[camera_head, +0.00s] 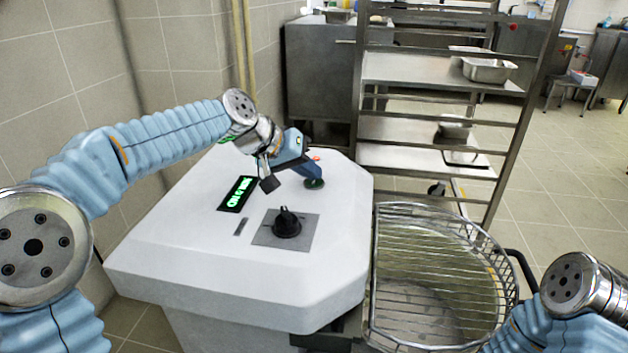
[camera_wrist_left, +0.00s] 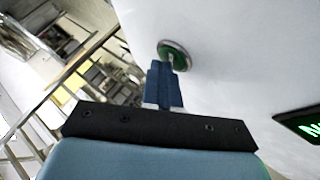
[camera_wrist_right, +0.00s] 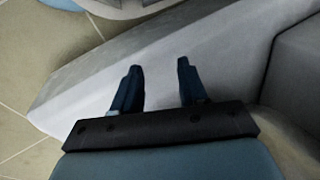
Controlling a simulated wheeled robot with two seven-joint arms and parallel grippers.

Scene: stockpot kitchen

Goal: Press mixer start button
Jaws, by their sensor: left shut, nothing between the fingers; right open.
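The white mixer (camera_head: 190,265) stands in front of me, with a green round button (camera_head: 314,184) near the far right of its top. A bit of red shows just behind the green button. My left gripper (camera_head: 312,176) is shut and empty, its fingertips right at the green button. In the left wrist view the fingertips (camera_wrist_left: 165,68) overlap the lower edge of the green button (camera_wrist_left: 175,55); I cannot tell whether they touch it. My right gripper (camera_wrist_right: 156,72) is open and empty over a pale grey surface, and its fingers are outside the head view.
The mixer top also holds a lit green display (camera_head: 237,194) and a black knob (camera_head: 287,222). A wire guard over the bowl (camera_head: 440,275) is at the mixer's right. A steel rack (camera_head: 420,68) with pans stands behind. Tiled floor at the right is open.

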